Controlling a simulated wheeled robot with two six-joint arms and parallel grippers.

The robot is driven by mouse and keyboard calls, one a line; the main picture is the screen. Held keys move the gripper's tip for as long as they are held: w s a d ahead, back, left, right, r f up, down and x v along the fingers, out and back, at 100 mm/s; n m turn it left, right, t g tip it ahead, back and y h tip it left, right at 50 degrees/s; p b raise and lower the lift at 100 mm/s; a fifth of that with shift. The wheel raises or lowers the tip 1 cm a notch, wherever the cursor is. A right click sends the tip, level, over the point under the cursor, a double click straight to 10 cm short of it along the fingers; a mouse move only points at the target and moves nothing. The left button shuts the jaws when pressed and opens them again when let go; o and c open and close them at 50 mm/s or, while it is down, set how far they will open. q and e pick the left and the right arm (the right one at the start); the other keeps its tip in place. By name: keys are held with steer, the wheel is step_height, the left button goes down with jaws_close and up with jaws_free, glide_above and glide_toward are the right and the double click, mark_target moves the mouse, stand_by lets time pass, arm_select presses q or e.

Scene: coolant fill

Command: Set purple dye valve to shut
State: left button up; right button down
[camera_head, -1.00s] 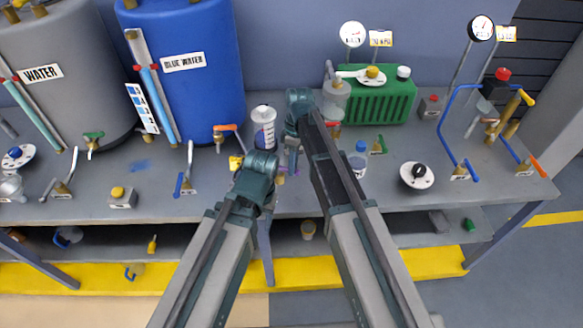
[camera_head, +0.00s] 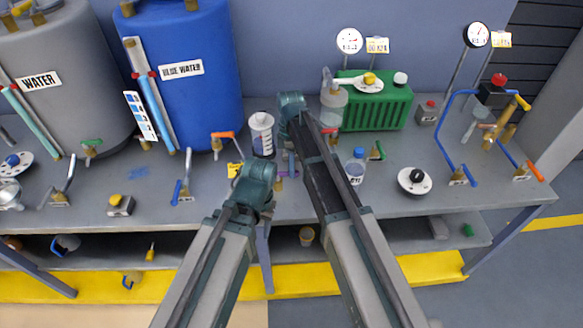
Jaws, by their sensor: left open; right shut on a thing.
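The purple dye valve (camera_head: 280,183) shows as a small purple part low at the bench's front, mostly hidden behind my grippers. My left gripper (camera_head: 262,203) is open, lower and nearer, in front of the cylinder. Its fingers are hard to make out against its arm.
A clear blue-capped bottle (camera_head: 355,168) stands close right of my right arm. A green block (camera_head: 385,108) is behind.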

steer(key=c, duration=0.8)
jaws_free()
steer(key=shift+o, duration=0.2)
steer(key=shift+r, duration=0.15)
step_height(320, 180, up, 13)
steer(key=w+p, duration=0.2)
steer(key=p, duration=1.1)
steer(key=shift+w+p, duration=0.3)
steer(key=shift+w, duration=0.1)
steer(key=shift+s, duration=0.1)
steer(key=s+f+m+t+b, duration=0.1)
steer(key=s+f+m+b, duration=0.1)
steer(key=s+m, duration=0.5)
steer(key=s+d+f+m+t+h+b, duration=0.1)
steer(key=s+m, duration=0.6)
steer(key=s, duration=0.9)
steer(key=shift+s+d+f+b, duration=0.25)
steer(key=shift+s+f+b, duration=0.05)
steer(key=shift+f+b, duration=0.6)
